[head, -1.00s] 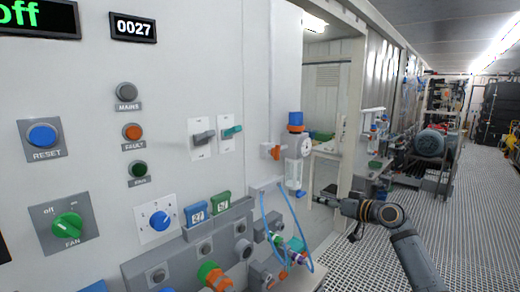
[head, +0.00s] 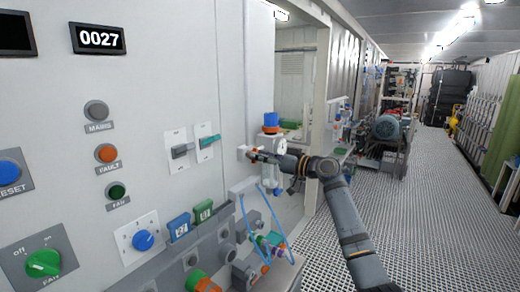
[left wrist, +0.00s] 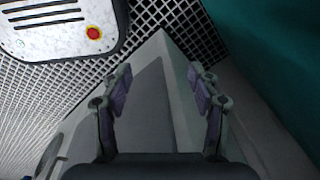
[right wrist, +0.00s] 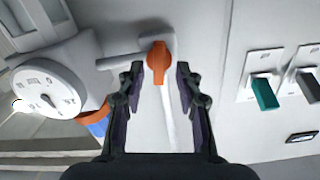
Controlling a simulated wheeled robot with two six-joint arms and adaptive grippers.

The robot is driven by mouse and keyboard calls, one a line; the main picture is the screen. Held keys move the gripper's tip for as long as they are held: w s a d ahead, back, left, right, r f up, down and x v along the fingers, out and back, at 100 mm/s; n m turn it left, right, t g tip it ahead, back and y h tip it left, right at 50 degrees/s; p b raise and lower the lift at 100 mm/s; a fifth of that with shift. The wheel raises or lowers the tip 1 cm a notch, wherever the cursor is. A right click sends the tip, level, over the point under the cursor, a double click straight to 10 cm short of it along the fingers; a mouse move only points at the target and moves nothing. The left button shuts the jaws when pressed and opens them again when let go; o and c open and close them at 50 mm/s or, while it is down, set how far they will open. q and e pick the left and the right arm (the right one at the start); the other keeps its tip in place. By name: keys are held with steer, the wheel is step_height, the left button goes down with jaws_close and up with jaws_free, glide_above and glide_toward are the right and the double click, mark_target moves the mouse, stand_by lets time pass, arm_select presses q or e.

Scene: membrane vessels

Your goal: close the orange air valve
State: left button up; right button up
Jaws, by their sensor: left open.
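The orange air valve handle (right wrist: 160,62) shows in the right wrist view on a pale pipe fitting on the wall. It points down in that picture. My right gripper (right wrist: 160,72) is open, with one fingertip on each side of the handle and a gap visible on both sides. In the head view my right gripper (head: 254,155) is at the valve and mostly hides it. My left gripper (left wrist: 155,75) is open and empty above the floor grating; it is not in the head view.
A round gauge (right wrist: 45,98) sits beside the valve, with a blue-topped regulator (head: 270,122) above it in the head view. A teal lever switch (head: 208,141) and a grey one (head: 182,150) are on the panel nearby. Blue hoses (head: 243,215) hang below. The aisle at right is clear.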

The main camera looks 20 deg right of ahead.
arm_select(q)
steer(key=shift+w+d+r, duration=0.1)
steer(key=shift+d+r, duration=0.05)
steer(key=shift+r, duration=0.1)
arm_select(e)
steer(key=shift+w, duration=0.25)
steer(key=shift+a, duration=0.1)
steer(key=shift+f, duration=0.1)
jaws_close()
arm_select(q)
steer(key=shift+d, duration=0.15)
